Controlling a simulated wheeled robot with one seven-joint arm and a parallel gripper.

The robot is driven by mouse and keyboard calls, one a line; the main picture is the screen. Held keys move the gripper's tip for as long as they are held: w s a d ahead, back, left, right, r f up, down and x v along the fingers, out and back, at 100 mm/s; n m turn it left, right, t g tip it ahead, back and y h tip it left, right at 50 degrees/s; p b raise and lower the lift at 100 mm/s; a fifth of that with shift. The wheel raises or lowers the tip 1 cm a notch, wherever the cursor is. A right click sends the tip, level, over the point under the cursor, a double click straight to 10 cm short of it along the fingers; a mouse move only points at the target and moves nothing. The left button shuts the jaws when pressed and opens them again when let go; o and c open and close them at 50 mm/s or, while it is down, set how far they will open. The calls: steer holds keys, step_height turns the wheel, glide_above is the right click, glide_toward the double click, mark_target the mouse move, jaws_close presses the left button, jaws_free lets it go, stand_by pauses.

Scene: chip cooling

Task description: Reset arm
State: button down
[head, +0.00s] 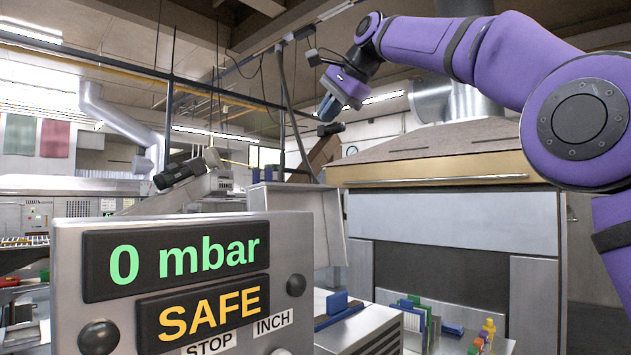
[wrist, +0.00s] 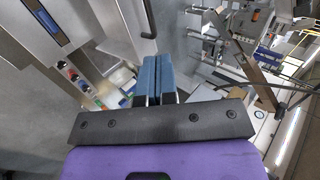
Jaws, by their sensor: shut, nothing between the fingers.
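My purple arm reaches in from the right of the head view, raised and bent over at the top. The fingers touch no object.
A control panel (head: 185,285) at the front left reads "0 mbar" and "SAFE". The metal cabinet (head: 455,219) fills the right. Blue and green plates and coloured pegs (head: 482,335) stand low in front of it. A cable (head: 289,120) hangs left of my gripper.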

steer(key=s+d+f+n+h, duration=0.4)
steer(key=s+d+f+n, duration=0.1)
steer(key=s+d+f, duration=1.15)
steer(key=s+d+f+n+h, duration=0.1)
steer(key=s+d+f, duration=0.2)
steer(key=s+f, duration=0.3)
steer(key=s+d+f+n+g, duration=0.1)
steer(key=s+d+f, duration=0.1)
steer(key=s+f, duration=0.5)
steer(key=s+d+f+n+h, duration=0.1)
steer(key=s+d+f+n, duration=0.1)
steer(key=s+f, duration=0.5)
step_height(320, 180, down, 3)
steer(key=shift+d+f+h, duration=0.2)
steer(key=shift+d+h, duration=0.1)
steer(key=shift+d, duration=0.55)
steer(key=shift+s, duration=0.1)
